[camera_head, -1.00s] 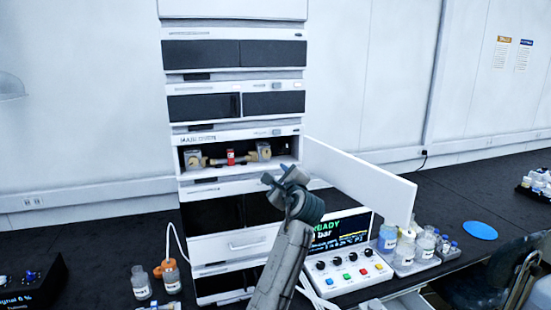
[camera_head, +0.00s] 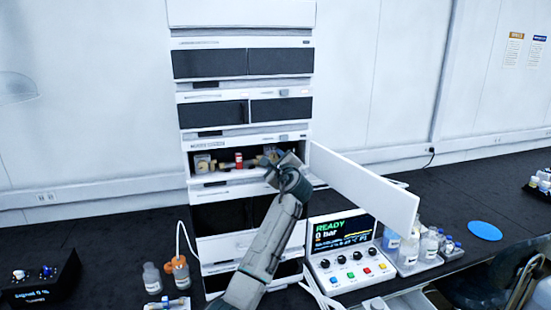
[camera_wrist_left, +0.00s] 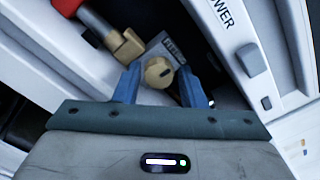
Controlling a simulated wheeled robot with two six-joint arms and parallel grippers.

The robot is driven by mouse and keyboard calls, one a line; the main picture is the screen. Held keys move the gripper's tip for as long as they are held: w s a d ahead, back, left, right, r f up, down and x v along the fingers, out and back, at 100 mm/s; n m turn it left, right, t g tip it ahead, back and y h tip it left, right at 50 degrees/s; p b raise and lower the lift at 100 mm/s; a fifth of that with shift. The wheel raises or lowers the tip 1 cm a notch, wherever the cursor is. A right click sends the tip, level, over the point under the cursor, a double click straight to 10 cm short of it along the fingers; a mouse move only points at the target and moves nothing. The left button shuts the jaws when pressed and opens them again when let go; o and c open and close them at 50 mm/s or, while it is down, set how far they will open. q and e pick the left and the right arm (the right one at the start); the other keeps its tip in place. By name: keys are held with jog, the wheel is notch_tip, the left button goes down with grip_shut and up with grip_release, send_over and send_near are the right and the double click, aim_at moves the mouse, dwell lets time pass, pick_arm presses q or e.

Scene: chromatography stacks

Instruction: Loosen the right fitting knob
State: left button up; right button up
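The right fitting knob (camera_wrist_left: 158,72) is a round brass-coloured knob with a dark slot, in front of a grey block. In the left wrist view it sits between the two blue fingers of my left gripper (camera_wrist_left: 159,80), with a narrow gap seeming to show on each side. In the head view my left gripper (camera_head: 284,160) reaches into the open bay at its right end and hides most of this fitting. The left fitting (camera_head: 203,164) and the red part (camera_head: 239,160) between the fittings stay visible. My right gripper is not in view.
The bay's open white door (camera_head: 365,190) stands out to the right of my left arm. A control box (camera_head: 345,250) reads READY and 0 bar. Bottles (camera_head: 409,252) stand right of it. Small bottles (camera_head: 152,278) stand left of the stack.

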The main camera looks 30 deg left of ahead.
pick_arm(q)
jog(key=c, duration=0.7)
jog(key=shift+f, duration=0.1)
